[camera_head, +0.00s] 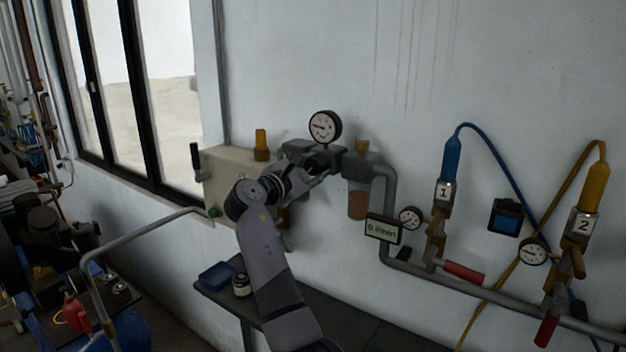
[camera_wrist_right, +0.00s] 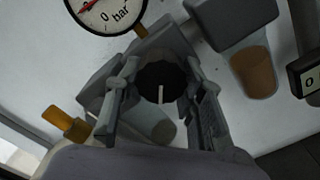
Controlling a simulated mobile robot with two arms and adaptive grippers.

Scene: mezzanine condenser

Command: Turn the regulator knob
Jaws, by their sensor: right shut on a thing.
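The regulator knob (camera_wrist_right: 161,80) is round and black with a white line on its face; the line is close to upright in the wrist view. My right gripper (camera_wrist_right: 160,90) has one finger on each side of the knob and is shut on it. In the head view my right gripper (camera_head: 318,172) reaches up to the grey regulator below the round gauge (camera_head: 323,127), and its fingers partly cover the knob. My left gripper is in neither view.
A beige box (camera_head: 222,170) is left of the regulator; a filter bowl (camera_head: 358,200) hangs to its right. A display (camera_head: 382,229) reads 0 l/min. A pipe with hose couplings 1 (camera_head: 443,190) and 2 (camera_head: 583,224) runs right. A shelf (camera_head: 350,330) with a blue tray (camera_head: 216,275) lies below.

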